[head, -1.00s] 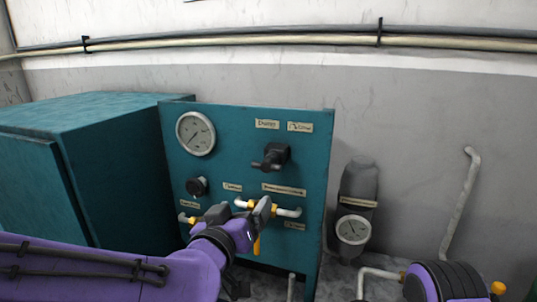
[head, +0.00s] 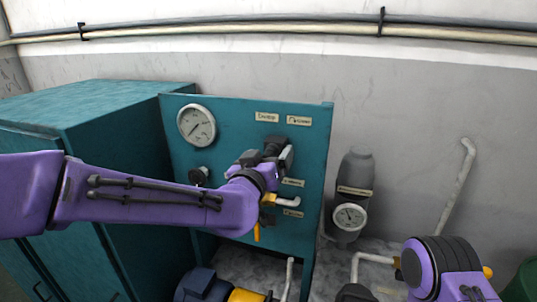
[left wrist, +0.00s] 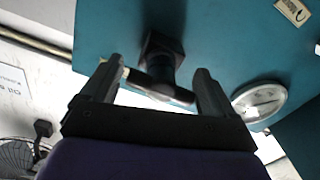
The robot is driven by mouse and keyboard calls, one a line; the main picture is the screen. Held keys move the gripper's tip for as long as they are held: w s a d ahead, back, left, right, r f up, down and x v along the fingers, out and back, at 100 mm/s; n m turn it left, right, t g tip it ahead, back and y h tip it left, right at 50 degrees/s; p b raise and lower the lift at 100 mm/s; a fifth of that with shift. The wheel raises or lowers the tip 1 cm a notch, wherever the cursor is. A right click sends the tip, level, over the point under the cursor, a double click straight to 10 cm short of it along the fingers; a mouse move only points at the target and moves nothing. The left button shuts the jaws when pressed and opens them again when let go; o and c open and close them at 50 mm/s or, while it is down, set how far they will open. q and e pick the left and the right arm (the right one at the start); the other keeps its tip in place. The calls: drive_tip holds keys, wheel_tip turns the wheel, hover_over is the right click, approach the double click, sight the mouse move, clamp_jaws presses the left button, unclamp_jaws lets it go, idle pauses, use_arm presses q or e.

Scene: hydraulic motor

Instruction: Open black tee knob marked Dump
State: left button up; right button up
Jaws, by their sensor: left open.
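The black tee knob (left wrist: 160,76) sticks out of the teal panel (head: 225,125), below a label that reads roughly "Dump" (head: 267,117). In the head view its base (head: 277,146) shows, and my gripper hides the rest. My left gripper (head: 278,160) is at the knob. In the left wrist view its two fingers (left wrist: 158,78) are open, with the knob's crossbar between them. I cannot tell whether either finger touches it. Part of my right arm shows at the lower right of the head view; its gripper jaws are not clearly visible.
A round gauge (head: 197,124) and a small black knob (head: 199,175) are left of my gripper on the panel. A grey cylinder with a gauge (head: 350,217) stands right of the panel.

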use_arm(q)
drive_tip(key=c, duration=0.9)
drive_tip(key=shift+f+n, duration=0.1)
drive_tip(key=shift+n, duration=0.2)
drive_tip(key=n+b, duration=0.1)
drive_tip(key=n, duration=0.1)
drive_tip(key=shift+n+b, duration=0.4)
drive_tip(key=n+b, duration=0.1)
drive_tip(key=n, duration=0.1)
drive_tip(key=n+b, duration=0.1)
drive_tip(key=n, duration=0.2)
drive_tip(key=shift+a+f+n+b, duration=0.1)
drive_tip(key=shift+f+n+b, duration=0.1)
drive_tip(key=shift+n+b, duration=0.15)
drive_tip(key=n+b, duration=0.2)
drive_tip(key=n, duration=0.2)
drive_tip(key=shift+w+f+b, duration=0.1)
drive_tip(key=shift+b, duration=0.25)
drive_tip(key=n+b, duration=0.2)
drive_tip(key=n, duration=0.2)
drive_tip(key=shift+n, duration=0.25)
drive_tip(key=shift+n+b, duration=0.3)
drive_tip(key=shift+b, duration=0.05)
